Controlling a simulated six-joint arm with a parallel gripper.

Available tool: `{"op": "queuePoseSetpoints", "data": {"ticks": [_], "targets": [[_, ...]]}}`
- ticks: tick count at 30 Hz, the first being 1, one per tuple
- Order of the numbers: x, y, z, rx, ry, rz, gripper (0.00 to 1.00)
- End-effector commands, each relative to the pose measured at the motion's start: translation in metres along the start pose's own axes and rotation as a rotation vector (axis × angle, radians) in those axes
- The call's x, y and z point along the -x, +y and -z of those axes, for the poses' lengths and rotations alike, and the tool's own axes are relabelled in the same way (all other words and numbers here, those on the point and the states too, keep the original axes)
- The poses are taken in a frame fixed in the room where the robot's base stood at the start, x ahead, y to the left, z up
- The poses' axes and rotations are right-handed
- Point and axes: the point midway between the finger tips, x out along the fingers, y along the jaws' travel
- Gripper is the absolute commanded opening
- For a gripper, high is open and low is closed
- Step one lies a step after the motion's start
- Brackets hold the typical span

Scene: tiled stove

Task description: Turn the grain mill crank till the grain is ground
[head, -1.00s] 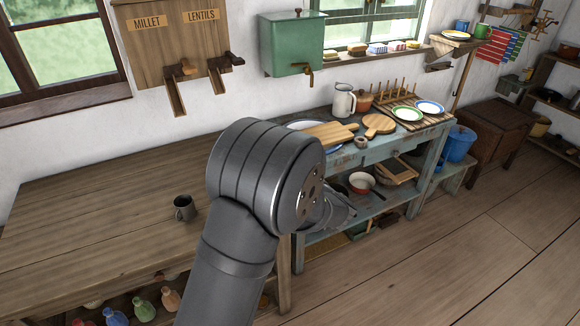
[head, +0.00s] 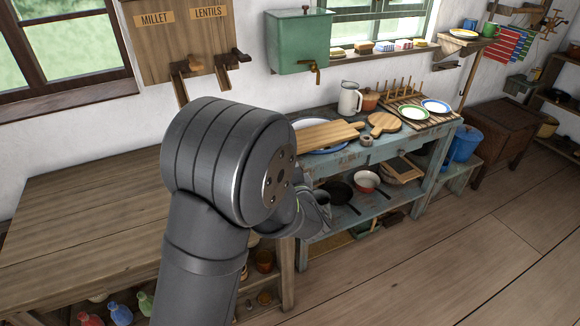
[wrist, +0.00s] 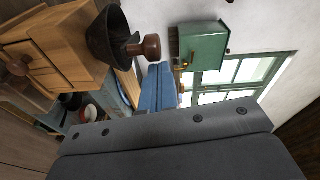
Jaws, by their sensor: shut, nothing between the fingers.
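The grain mill shows only in the wrist view, tipped sideways: a wooden box (wrist: 62,42) with a drawer at upper left and a dark round hopper (wrist: 106,38). The crank's brown knob (wrist: 151,47) stands out beside the hopper. My gripper (head: 317,215) is shut and empty; in the head view it is mostly hidden behind my arm. Large dark grey parts of mine fill the bottom of the wrist view. No contact with the knob is visible. The grain is not visible, and my arm covers part of the wooden worktop in the head view.
A long wooden worktop (head: 80,215) runs along the left. Wall dispensers marked millet and lentils (head: 180,30) and a green tank (head: 300,42) hang above. A blue-green table (head: 400,165) at right holds boards, plates and a jug (head: 350,98). Open floor lies at lower right.

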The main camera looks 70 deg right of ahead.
Motion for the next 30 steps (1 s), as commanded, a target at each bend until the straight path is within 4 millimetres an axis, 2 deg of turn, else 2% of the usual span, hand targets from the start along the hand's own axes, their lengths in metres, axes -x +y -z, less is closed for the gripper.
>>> {"op": "queuePoseSetpoints", "data": {"ticks": [12,30], "targets": [[0.002,-0.002,-0.019,-0.001,-0.002,0.0,0.0],[0.002,-0.002,-0.021,0.0,-0.002,0.0,0.0]]}}
